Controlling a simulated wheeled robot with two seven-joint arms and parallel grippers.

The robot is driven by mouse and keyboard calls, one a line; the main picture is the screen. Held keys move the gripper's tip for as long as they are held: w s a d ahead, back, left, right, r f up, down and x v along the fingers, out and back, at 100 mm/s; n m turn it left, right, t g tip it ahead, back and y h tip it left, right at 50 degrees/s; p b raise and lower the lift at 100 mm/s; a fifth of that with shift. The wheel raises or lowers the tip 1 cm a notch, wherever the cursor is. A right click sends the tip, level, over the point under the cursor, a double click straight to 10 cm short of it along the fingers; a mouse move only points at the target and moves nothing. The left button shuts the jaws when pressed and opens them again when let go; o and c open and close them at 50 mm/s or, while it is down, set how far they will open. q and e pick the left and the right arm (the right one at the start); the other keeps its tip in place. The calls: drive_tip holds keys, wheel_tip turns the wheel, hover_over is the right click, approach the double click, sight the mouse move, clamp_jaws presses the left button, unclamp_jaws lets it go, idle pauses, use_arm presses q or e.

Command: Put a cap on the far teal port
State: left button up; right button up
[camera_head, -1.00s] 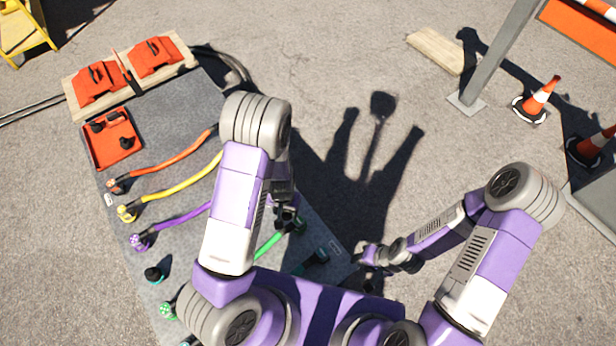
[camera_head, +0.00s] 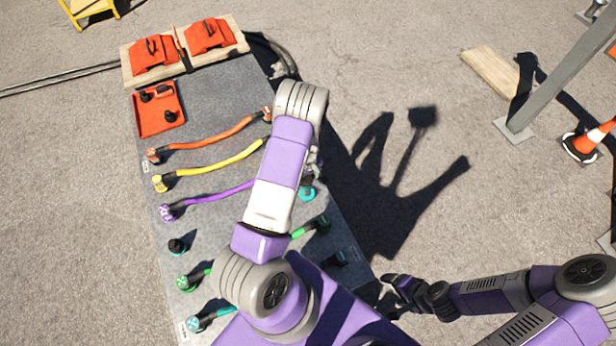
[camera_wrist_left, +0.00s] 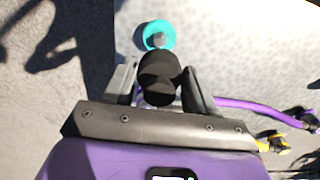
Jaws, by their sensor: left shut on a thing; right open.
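My left gripper (camera_wrist_left: 160,88) is shut on a black cap (camera_wrist_left: 160,75), seen in the left wrist view. In the head view the teal port (camera_head: 307,194) shows at the board's right side, beside my left forearm, which hides most of the left gripper (camera_head: 313,170). My right gripper (camera_head: 392,292) is open and empty, off the board's lower right edge.
The grey board (camera_head: 215,90) carries orange (camera_head: 215,138), yellow (camera_head: 215,163), purple (camera_head: 220,192) and green cables. A black cap (camera_head: 177,246) sits on the left side. A red tray (camera_head: 154,122) holds black parts. Red cases (camera_head: 155,57) stand at the far end.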

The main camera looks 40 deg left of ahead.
sight(308, 192)
use_arm(q)
drive_tip(key=shift+d+f+b, duration=0.1)
drive_tip(key=shift+f+b, duration=3.2)
drive_tip(key=shift+f, duration=1.05)
drive_tip(key=shift+d, duration=0.1)
drive_tip(key=shift+f, duration=0.3)
drive_tip(key=o, duration=1.2)
drive_tip(key=shift+o, duration=0.2)
drive_tip(key=shift+r, duration=0.1)
wheel_tip(308, 192, up, 8)
drive_tip(key=shift+f+p, duration=0.25)
drive_tip(key=shift+p, duration=1)
